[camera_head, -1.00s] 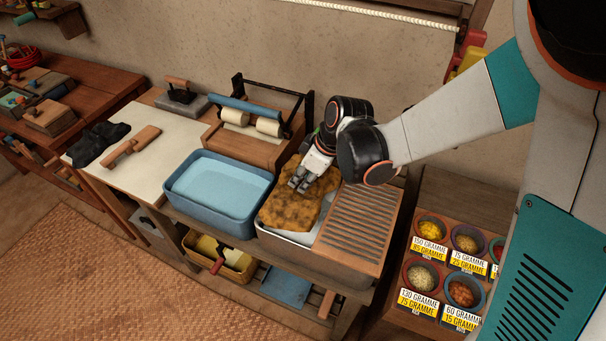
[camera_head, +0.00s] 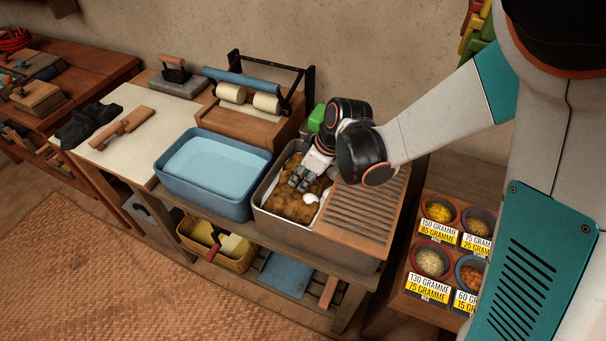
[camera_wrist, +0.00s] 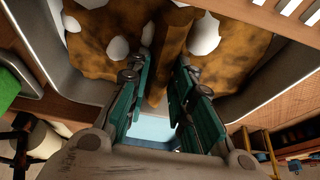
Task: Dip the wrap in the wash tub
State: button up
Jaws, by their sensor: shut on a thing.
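The wrap (camera_head: 294,213) is a mottled brown and ochre cloth. It lies spread inside the grey wash tub (camera_head: 283,231), below the rim, with white suds showing around and through it. My gripper (camera_head: 303,181) points down into the tub. In the wrist view my gripper (camera_wrist: 157,74) is shut on a raised fold of the wrap (camera_wrist: 169,50), which stands between its fingers. Suds (camera_wrist: 204,34) show on both sides of that fold. The water under the cloth is mostly hidden.
A slatted wooden board (camera_head: 362,218) covers the tub's right part. A blue basin (camera_head: 209,204) of light blue liquid stands close on the left. Behind it is a roller wringer (camera_head: 252,125). Bowls of coloured material (camera_head: 430,262) stand at the right.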

notch_tip(320, 180, down, 3)
jog(key=shift+f+b, duration=0.15)
jog(key=shift+b, duration=0.85)
jog(key=shift+f, duration=1.1)
jog(key=shift+s+r, duration=0.1)
